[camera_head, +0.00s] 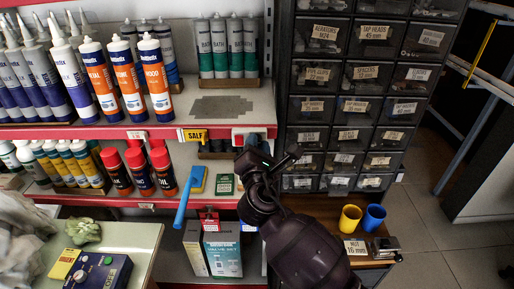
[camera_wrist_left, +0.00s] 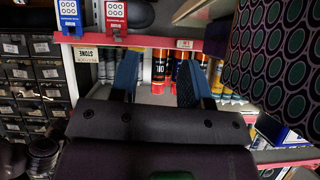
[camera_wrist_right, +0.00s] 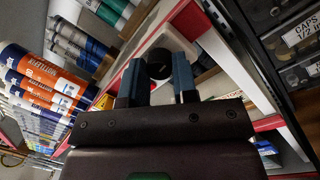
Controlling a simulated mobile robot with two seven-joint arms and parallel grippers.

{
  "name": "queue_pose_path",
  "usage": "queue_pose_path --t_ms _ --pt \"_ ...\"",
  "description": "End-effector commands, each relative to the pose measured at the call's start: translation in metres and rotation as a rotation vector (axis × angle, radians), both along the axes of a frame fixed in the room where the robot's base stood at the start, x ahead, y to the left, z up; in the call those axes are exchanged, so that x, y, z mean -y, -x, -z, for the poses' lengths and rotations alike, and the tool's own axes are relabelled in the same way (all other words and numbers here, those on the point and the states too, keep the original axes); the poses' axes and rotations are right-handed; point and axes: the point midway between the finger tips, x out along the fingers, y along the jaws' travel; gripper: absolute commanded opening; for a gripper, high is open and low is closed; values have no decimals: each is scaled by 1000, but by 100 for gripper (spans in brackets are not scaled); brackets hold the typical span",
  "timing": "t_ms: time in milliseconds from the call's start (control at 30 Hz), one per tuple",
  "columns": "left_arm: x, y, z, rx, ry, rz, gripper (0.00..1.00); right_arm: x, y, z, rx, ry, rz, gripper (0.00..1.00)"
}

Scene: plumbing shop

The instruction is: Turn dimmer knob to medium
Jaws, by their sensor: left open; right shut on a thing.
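The dimmer has a pale plate (camera_wrist_right: 160,40) at the red shelf edge and a round black knob (camera_wrist_right: 160,64). In the right wrist view the knob lies between the fingertips of my right gripper (camera_wrist_right: 157,75), which is shut on it. In the head view the right gripper (camera_head: 255,152) reaches up to the dimmer's pale housing (camera_head: 252,131) and hides the knob. Any mark on the knob is too small to read. My left gripper (camera_wrist_left: 157,78) is open and empty in the left wrist view, in front of shelves; it does not show in the head view.
Orange cartridges (camera_head: 130,80) and red-capped cans (camera_head: 139,170) stand on the shelves to the left. A drawer cabinet (camera_head: 350,95) is close on the right. Two cups (camera_head: 349,218) stand below it. Open floor (camera_head: 440,235) shows at right.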

Motion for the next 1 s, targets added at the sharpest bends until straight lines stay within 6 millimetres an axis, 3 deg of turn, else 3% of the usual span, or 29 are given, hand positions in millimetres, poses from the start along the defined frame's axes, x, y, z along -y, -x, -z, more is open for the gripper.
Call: queue_pose_path --t_ms 600,633,767,1000 --pt "0 3 4 -7 -1 -1 43 0 0 0 -1 -38 -1 3" --pt "0 2 4 -6 0 -1 43 0 0 0 -1 -38 -1 31" --pt "0 1 3 -3 0 0 43 0 0 0 -1 -38 -1 51" --pt "0 -1 2 0 0 1 43 0 0 0 0 -37 0 52"
